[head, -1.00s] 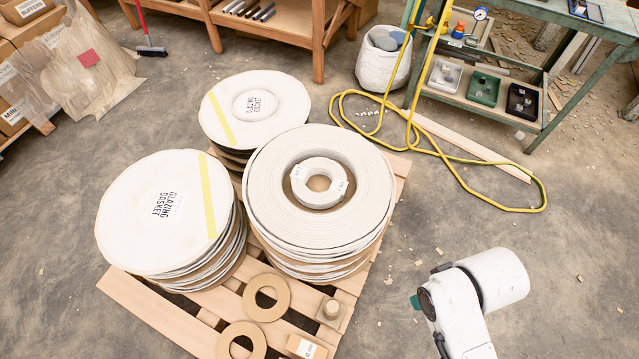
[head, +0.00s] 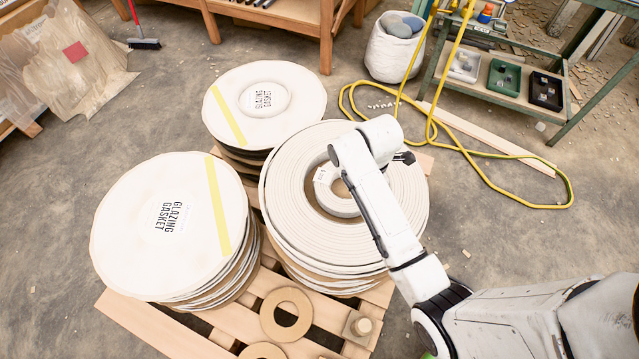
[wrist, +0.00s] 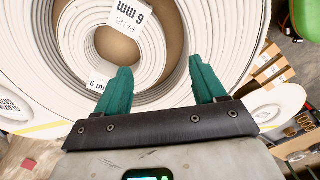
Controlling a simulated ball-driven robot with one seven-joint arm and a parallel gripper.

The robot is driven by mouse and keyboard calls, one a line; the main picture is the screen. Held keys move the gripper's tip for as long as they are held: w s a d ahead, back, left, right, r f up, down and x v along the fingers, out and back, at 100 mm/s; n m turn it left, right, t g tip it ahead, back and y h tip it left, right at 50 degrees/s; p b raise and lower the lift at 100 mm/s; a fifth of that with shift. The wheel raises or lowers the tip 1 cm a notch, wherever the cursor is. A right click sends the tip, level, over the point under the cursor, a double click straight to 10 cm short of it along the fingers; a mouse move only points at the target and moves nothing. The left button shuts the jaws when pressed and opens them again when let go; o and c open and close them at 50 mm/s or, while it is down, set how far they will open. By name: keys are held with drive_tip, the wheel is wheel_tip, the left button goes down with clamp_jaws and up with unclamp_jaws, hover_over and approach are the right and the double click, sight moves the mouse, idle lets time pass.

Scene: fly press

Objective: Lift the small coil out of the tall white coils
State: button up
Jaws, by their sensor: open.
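The small coil (head: 335,207) is a white ring with paper labels, lying in the wide centre of the large white coil (head: 286,205) on top of the tall stack. In the wrist view the small coil (wrist: 152,62) shows "6 mm" labels and a brown hole, with a brown gap between it and the large coil (wrist: 228,38). My gripper (wrist: 160,86) is open and empty, its green fingers apart. The left finger overlaps the small coil's ring; the right one overlaps the large coil's inner side. Their height above the coils is unclear. My arm hides part of both coils in the head view.
Two wrapped gasket stacks stand close by, one at the left (head: 130,225) and one behind (head: 290,85). All share a wooden pallet (head: 150,322) with loose cardboard rings (head: 287,314). A yellow hose (head: 480,178) lies on the floor to the right, near a green bench.

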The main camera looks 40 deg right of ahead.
sight(345, 208)
drive_tip(key=shift+n, duration=0.3)
drive_tip(key=f, duration=0.2)
drive_tip(key=w+f+b, duration=0.1)
drive_tip(key=f, duration=0.2)
drive_tip(key=shift+d, duration=0.1)
drive_tip(key=shift+w+d+f+b, duration=0.1)
drive_tip(key=shift+f+b, duration=0.45)
drive_tip(key=shift+f, duration=0.95)
drive_tip(key=shift+w+d+f+b, duration=0.1)
drive_tip(key=shift+f+b, duration=0.45)
drive_tip(key=shift+f, duration=0.95)
clamp_jaws()
drive_tip(key=shift+r, duration=0.1)
